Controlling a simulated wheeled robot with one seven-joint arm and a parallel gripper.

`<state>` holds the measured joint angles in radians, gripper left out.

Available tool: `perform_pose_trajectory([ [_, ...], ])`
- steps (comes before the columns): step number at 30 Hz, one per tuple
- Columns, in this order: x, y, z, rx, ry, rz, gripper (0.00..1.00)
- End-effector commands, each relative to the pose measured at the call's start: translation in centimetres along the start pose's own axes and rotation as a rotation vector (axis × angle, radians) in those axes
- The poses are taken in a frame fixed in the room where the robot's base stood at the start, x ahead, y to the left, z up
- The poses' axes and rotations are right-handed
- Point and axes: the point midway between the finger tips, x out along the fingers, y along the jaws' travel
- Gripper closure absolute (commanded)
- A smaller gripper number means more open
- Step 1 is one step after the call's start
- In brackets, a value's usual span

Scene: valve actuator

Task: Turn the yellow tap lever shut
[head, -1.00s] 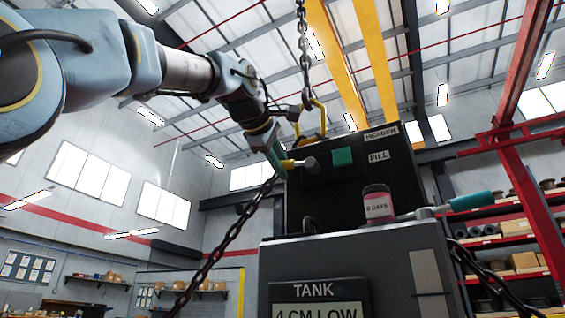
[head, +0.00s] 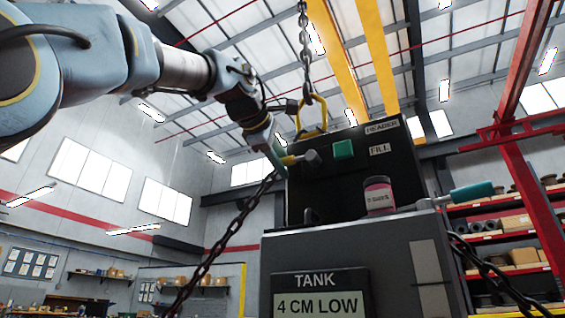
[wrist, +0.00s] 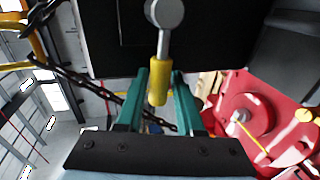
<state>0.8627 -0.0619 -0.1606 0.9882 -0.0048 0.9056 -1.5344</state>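The yellow tap lever (head: 290,160) sticks out to the left from a grey knob (head: 312,157) on the front of the dark header box (head: 400,165). In the wrist view the lever (wrist: 158,80) hangs down from its knob (wrist: 165,12). My gripper (head: 280,162) is at the lever's free end in the head view. In the wrist view the two teal fingers of my gripper (wrist: 160,74) are apart, one on each side of the lever's lower end. A gap shows on both sides, so the lever is not clamped.
A pink, dark-lidded jar (head: 379,195) stands on the grey tank (head: 350,250). A teal handle (head: 472,193) juts out right. A chain (head: 225,240) slants past the tank's left side; another chain (head: 305,50) hangs above. Red machinery (wrist: 245,115) lies lower right in the wrist view.

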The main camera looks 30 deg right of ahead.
Motion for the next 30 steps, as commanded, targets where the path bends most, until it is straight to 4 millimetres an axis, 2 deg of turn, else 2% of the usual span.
perform_pose_trajectory([
  [1,0.0,0.0,0.0,0.0,0.0,0.0,0.57],
  [5,0.0,0.0,0.0,0.0,0.0,0.001,0.44],
  [14,-0.4,0.1,0.0,0.0,0.0,0.003,0.44],
  [17,-1.6,0.0,0.0,0.001,0.0,0.005,0.44],
  [27,-8.0,-0.1,0.0,0.0,0.001,0.005,0.44],
  [30,-9.4,0.0,0.0,0.0,0.0,0.003,0.44],
])
